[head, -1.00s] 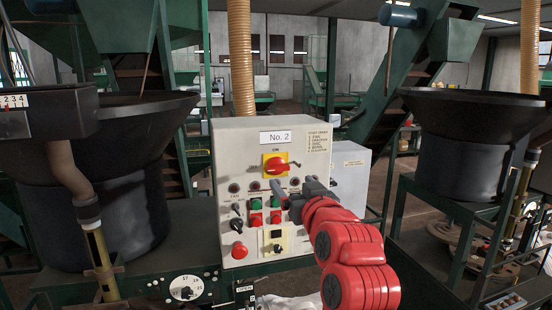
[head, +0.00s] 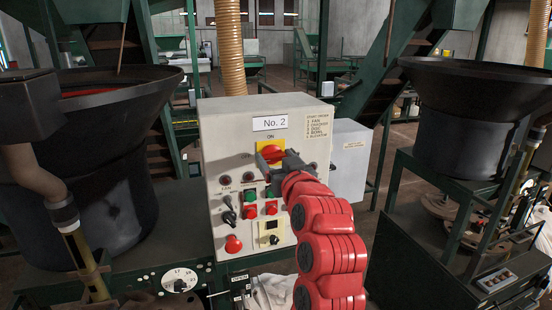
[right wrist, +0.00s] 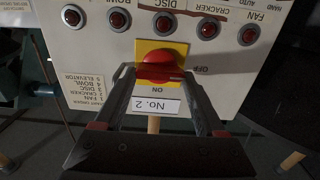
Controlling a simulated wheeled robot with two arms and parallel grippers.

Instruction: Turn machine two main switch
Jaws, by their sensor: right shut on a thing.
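The No. 2 control box (head: 215,125) stands in the middle of the head view. Its main switch, a red handle on a yellow plate (head: 265,149), is below the "No. 2" label and the "ON" mark. My right gripper (head: 280,160) reaches it from the lower right and hides part of it. In the right wrist view, which is upside down, the red switch handle (right wrist: 160,68) sits between the two fingertips of the right gripper (right wrist: 158,74). The gripper is shut on the handle, which lies roughly crosswise. The left gripper is not in view.
Lamps, push buttons and a red stop knob (head: 233,244) sit below the switch. A dark bowl (head: 110,180) stands left and another (head: 455,130) right. A ribbed yellow hose (head: 229,50) rises behind the box. A smaller grey box (head: 350,160) is just right.

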